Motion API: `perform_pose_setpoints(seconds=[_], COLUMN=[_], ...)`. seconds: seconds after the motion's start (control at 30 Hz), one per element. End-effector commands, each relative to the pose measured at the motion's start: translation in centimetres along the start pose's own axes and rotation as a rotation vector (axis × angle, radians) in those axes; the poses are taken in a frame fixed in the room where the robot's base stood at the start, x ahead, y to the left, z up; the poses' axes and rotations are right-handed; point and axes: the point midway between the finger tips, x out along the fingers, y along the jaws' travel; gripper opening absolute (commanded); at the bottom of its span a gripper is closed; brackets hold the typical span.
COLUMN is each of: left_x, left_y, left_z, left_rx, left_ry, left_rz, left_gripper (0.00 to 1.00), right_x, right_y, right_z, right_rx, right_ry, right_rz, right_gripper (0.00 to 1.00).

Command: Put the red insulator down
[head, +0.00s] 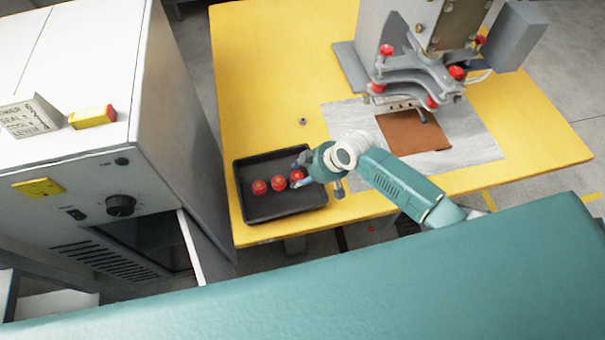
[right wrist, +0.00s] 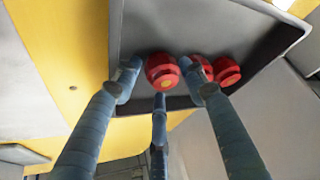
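Three red insulators stand in a row in the black tray (head: 284,207) on the yellow table: a left one (head: 259,187), a middle one (head: 279,183) and a right one (head: 296,175). My right gripper (head: 301,172) is low over the tray's right side, at the right insulator. In the right wrist view, the fingers of this gripper (right wrist: 159,80) are spread around the nearest red insulator (right wrist: 162,71), with a visible gap at the left finger. The other two insulators (right wrist: 227,72) show behind the right finger. My left gripper is not in view.
A press machine (head: 425,60) with red knobs stands at the back right, over a brown sheet (head: 414,134). A small metal part (head: 303,121) lies behind the tray. A white cabinet (head: 75,100) borders the table on the left.

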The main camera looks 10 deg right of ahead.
Motion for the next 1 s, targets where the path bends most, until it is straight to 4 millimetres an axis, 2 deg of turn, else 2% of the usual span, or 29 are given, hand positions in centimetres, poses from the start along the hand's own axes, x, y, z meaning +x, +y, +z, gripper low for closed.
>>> perform_pose_setpoints(seconds=[0.17,0.27,0.6,0.73,1.0], left_x=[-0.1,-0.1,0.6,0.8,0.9], left_y=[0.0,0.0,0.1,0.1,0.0], left_z=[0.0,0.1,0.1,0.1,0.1], left_rx=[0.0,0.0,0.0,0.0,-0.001], left_ry=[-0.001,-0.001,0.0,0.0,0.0], left_rz=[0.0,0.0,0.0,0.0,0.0], left_gripper=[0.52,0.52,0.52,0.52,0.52], right_x=[-0.7,-2.0,-8.7,-10.7,-12.3], right_y=[0.1,0.1,0.1,0.2,0.0], right_z=[-0.1,-0.1,-0.1,-0.1,-0.1], right_rx=[0.0,-0.001,-0.003,-0.001,0.001], right_ry=[0.001,0.001,0.001,0.002,0.001], right_rz=[0.001,0.002,0.003,0.003,0.0], right_gripper=[0.42,0.42,0.42,0.42,0.42])
